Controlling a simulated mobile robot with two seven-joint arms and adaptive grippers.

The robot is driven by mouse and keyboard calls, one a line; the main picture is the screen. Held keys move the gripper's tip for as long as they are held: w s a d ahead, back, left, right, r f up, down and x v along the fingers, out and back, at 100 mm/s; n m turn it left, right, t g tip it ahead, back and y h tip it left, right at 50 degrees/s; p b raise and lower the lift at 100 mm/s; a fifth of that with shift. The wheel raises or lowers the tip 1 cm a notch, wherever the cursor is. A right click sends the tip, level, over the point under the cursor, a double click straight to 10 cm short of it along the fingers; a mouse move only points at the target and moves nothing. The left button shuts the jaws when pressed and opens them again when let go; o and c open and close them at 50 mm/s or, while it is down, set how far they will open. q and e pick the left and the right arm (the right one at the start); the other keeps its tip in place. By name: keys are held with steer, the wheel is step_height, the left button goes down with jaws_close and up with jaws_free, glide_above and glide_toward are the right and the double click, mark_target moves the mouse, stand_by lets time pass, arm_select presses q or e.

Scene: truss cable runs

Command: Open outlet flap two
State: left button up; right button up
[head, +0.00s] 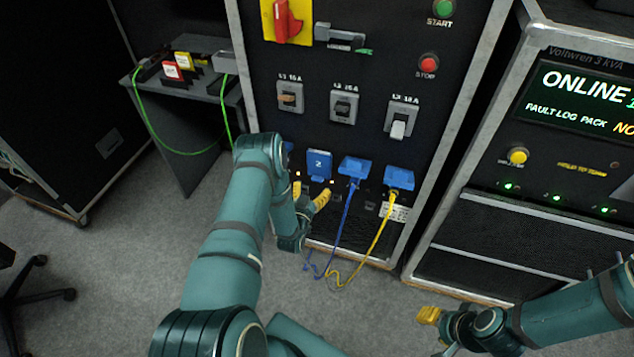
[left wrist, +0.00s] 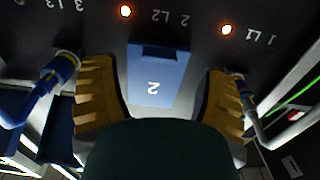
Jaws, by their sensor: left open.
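Outlet flap two (head: 319,164) is a blue cover marked "2" on the lower part of the black power cabinet. It looks shut, lying against the panel. It also shows in the left wrist view (left wrist: 152,75), upside down, between the fingers. My left gripper (head: 309,194) is open just below and in front of the flap, its yellow fingers spread to either side. I see no clear contact. My right gripper (head: 429,315) is low at the right, over the floor, away from the cabinet; its jaw opening is unclear.
Right of flap two, two blue outlet covers stand raised, with a blue cable (head: 346,215) and a yellow cable (head: 379,238) hanging to the floor. Flap one is mostly hidden by my left arm. Breaker switches (head: 343,107) sit above. A second cabinet (head: 490,235) stands right.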

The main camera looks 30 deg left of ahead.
mark_target(316, 181)
arm_select(q)
steer(key=shift+b+x, duration=0.35)
steer(key=shift+x, duration=1.8)
steer(key=shift+d, duration=0.1)
jaws_close()
